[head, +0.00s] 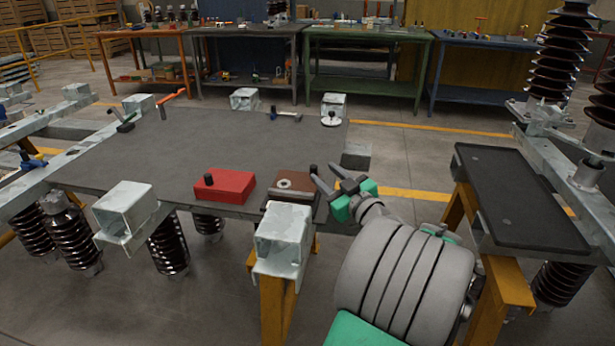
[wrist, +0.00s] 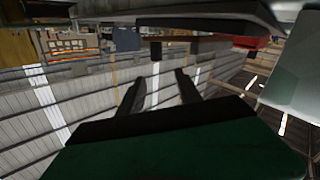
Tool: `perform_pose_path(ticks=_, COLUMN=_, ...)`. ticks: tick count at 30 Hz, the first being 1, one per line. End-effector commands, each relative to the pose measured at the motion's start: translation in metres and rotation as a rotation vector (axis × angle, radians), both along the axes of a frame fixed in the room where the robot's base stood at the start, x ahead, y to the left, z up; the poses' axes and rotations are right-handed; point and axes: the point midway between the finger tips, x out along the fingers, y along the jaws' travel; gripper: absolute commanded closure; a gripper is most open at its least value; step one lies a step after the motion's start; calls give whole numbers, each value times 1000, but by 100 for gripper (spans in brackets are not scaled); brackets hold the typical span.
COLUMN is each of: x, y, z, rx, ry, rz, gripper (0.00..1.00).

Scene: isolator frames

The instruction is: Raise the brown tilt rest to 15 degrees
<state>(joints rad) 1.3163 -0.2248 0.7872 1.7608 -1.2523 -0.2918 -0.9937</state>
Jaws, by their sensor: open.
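The brown tilt rest (head: 300,183) lies at the near right edge of the dark grey tabletop (head: 150,150). It looks flat or nearly so, with a pale ring-shaped piece (head: 285,184) on it; its angle is too small to read. A small black knob (head: 313,168) shows at its far right corner, close to my fingers. My gripper (head: 323,170) is open, just right of the rest; contact cannot be told. In the wrist view, the two dark fingers (wrist: 161,78) stand apart with nothing between them. A brown edge (wrist: 180,38) beyond them may be the rest.
A red block with a black knob (head: 223,186) sits left of the rest. Pale square metal posts (head: 283,236) stand at the table's near edge. A hammer (head: 286,115) lies at the far side. A narrow dark table (head: 515,195) stands right of my arm.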

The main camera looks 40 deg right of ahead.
Motion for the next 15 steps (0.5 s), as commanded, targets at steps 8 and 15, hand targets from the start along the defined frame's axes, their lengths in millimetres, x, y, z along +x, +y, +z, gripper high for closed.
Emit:
perform_pose_path(ticks=8, x=54, y=-6, z=1, rx=1, ry=3, rz=7, gripper=59)
perform_pose_path(ticks=15, x=67, y=-11, z=2, rx=1, ry=3, rz=1, gripper=59)
